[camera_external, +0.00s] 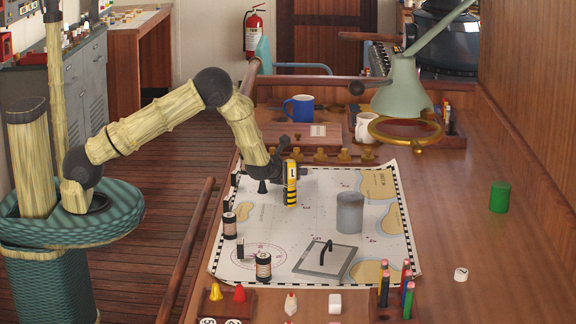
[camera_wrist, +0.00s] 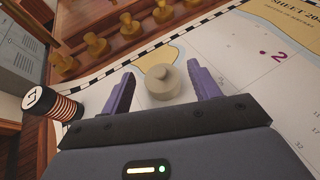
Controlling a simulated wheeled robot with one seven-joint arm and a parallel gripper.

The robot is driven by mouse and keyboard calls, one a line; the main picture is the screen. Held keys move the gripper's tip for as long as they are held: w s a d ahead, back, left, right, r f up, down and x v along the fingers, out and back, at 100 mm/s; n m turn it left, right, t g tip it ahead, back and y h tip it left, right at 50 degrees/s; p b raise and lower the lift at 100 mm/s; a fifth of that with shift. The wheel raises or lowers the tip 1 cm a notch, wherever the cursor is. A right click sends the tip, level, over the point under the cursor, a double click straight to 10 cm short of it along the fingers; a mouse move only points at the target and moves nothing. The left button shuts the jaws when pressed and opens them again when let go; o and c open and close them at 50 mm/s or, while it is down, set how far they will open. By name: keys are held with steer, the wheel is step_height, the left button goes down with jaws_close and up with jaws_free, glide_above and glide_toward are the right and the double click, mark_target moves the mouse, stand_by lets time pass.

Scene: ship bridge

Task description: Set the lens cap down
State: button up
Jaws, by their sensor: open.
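My gripper (camera_wrist: 160,85) is open, its two purple fingers apart in the wrist view. Between and just beyond the fingertips is a small pale round piece (camera_wrist: 163,83) with a low raised top; it may be the lens cap, but I cannot be sure. Gaps show between it and both fingers. It appears to rest on the paper chart (camera_wrist: 235,50). In the external view my arm reaches down to the chart's upper left, and I cannot make the pale piece out there.
A row of brass knobs (camera_external: 320,155) stands behind the chart. A grey cylinder (camera_external: 350,213), a flat plate with a handle (camera_external: 315,262) and a lamp (camera_external: 402,90) are nearby. The desk's right side is mostly clear.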

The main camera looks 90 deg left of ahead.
steer(key=v, duration=0.2)
steer(key=shift+d+b, duration=0.3)
steer(key=shift+d, duration=0.05)
step_height(320, 180, up, 7)
steer(key=b, duration=0.1)
steer(key=shift+s+r, duration=0.15)
